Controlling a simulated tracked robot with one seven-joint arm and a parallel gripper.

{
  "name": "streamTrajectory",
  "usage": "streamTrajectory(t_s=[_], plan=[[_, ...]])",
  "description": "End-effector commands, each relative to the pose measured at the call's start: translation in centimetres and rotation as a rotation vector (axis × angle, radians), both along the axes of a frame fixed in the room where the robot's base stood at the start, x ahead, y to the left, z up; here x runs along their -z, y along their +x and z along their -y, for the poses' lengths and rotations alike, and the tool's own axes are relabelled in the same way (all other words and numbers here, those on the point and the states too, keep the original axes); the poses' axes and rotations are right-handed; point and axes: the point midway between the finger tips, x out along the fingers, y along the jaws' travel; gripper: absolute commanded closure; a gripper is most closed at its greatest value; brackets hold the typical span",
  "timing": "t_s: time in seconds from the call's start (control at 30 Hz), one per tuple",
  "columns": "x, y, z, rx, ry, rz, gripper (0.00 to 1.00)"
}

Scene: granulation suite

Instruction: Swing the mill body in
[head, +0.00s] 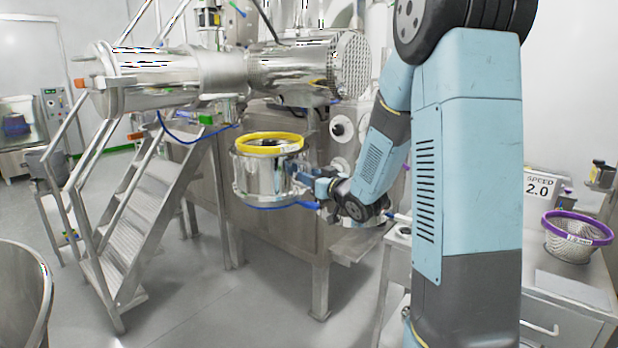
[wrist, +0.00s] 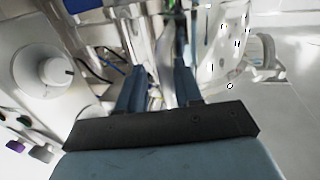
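The mill body (head: 262,178), as I take it, is a short polished steel drum with a yellow ring (head: 270,144) on its top and a blue edge below. It sits out in front of the steel machine housing, in the middle of the head view. My gripper (head: 308,186) is at the drum's right side, close to it, partly hidden by my wrist. In the wrist view, my two blue fingers (wrist: 160,72) stand apart with shiny steel between and beyond them. Whether they touch or hold anything is unclear.
Metal steps (head: 140,220) with rails stand left of the drum. A large steel bowl (head: 20,300) is at the lower left. The floor between is clear.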

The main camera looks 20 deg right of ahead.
Motion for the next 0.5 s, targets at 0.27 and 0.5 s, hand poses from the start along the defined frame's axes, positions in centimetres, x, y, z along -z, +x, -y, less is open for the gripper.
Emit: streamTrajectory(t_s=[0.27, 0.5], plan=[[0.01, -0.03, -0.84, -0.013, 0.000, 0.000, 0.82], [-0.01, -0.02, -0.92, -0.014, 0.000, 0.000, 1.00]])
